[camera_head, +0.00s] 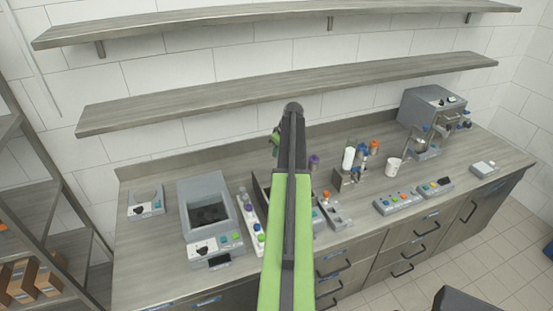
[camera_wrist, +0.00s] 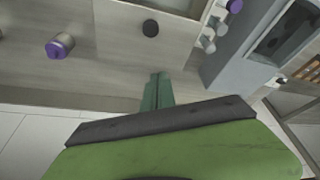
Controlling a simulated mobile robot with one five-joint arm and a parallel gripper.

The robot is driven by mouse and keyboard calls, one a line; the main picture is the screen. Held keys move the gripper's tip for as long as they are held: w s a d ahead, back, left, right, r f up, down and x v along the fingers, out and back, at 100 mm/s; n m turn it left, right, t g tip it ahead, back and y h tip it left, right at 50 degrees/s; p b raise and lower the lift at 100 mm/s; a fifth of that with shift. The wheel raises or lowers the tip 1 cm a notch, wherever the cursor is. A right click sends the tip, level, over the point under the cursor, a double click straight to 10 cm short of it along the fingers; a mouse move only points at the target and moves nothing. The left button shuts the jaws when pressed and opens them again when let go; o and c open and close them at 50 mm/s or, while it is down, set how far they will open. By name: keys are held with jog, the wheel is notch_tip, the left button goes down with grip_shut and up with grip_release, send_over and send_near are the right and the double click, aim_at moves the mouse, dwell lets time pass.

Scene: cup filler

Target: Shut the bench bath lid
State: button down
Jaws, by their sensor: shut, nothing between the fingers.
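The bench bath (camera_head: 226,250) is a grey box at the left of the bench, with a dark opening in its top and a control panel with a knob and buttons in front. A light grey panel (camera_head: 203,187) at its back looks like the lid standing raised. In the wrist view the bath (camera_wrist: 236,75) is at the upper right, with its dark inside showing. My gripper (camera_wrist: 157,92) is shut and empty, apart from the bath. In the head view my arm hides most of it; a green part (camera_head: 276,142) shows beside the arm's far end.
A narrow rack of capped vials (camera_head: 250,222) stands just right of the bath. A small grey device (camera_head: 146,205) is to its left. A white mug (camera_head: 393,168), button boxes (camera_head: 397,202) and a grey machine (camera_head: 433,105) stand farther right. Two shelves (camera_head: 290,84) run above the bench.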

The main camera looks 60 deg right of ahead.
jog(key=b, duration=0.8)
send_near(269, 171)
jog(key=x, duration=0.4)
jog(key=shift+w+f, duration=0.1)
jog(key=shift+f, duration=0.25)
jog(key=s, duration=0.3)
jog(key=shift+a+r, duration=0.25)
jog(key=shift+a, duration=0.15)
jog(key=shift+s, duration=0.55)
jog(key=shift+w, duration=0.1)
jog(key=s+a, duration=0.8)
jog(key=s, duration=0.2)
jog(key=shift+s, duration=0.25)
